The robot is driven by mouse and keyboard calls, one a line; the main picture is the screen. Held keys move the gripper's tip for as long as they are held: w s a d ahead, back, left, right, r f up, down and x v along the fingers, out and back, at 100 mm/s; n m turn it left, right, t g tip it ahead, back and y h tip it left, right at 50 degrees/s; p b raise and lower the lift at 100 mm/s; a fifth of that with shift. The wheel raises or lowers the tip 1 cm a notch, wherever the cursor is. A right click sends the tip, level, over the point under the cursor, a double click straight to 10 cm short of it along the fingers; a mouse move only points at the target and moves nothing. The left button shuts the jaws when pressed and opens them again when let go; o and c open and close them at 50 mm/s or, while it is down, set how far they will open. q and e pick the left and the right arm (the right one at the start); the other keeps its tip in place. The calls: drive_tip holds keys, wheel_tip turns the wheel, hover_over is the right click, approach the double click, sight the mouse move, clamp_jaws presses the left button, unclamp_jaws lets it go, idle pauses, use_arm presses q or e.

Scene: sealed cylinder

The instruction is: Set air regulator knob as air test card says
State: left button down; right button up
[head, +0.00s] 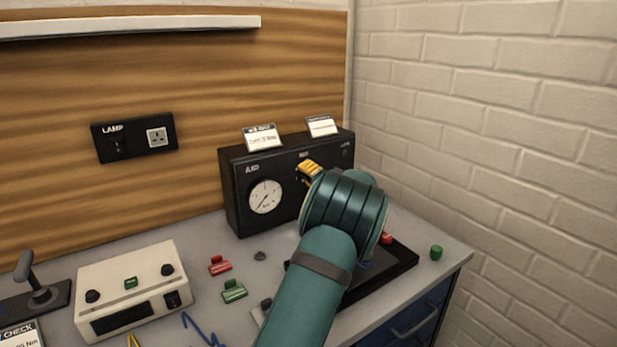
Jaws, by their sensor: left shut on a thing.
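The black air unit (237,190) stands against the wooden back panel, with AIR on its front and a round white gauge (265,197). The gauge needle points to the lower left. The white air test card (262,138) stands on top of the unit; its small print is too blurred to read. My left gripper (309,170) is at the right part of the unit's front, mostly hidden behind my teal wrist; only a yellow-and-dark part shows. It is shut at the regulator knob, which my arm hides. My right gripper is not in view.
A second card (322,126) stands on the unit. Red (219,265) and green (234,291) parts lie on the bench, left of my arm. A white box with knobs (135,290) stands farther left. A black tray (400,262) lies right of my wrist, near a green cylinder (436,253).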

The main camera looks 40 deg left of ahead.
use_arm(q)
drive_tip(key=m, duration=0.3)
drive_tip(key=shift+r+m, duration=0.15)
drive_tip(key=shift+m, duration=0.25)
drive_tip(key=m+p, duration=0.2)
drive_tip(key=m, duration=0.1)
drive_tip(key=shift+m, duration=0.3)
drive_tip(key=m+p, duration=0.2)
drive_tip(key=m, duration=0.1)
drive_tip(key=shift+m, duration=0.3)
drive_tip(key=m+p, duration=0.3)
drive_tip(key=shift+m, duration=0.3)
drive_tip(key=m+p, duration=0.5)
drive_tip(key=m, duration=0.1)
drive_tip(key=shift+m+p, duration=0.9)
drive_tip(key=shift+f+m+p, duration=0.25)
drive_tip(key=shift+m+p, duration=0.05)
drive_tip(key=shift+m, duration=0.2)
drive_tip(key=shift+f, duration=0.1)
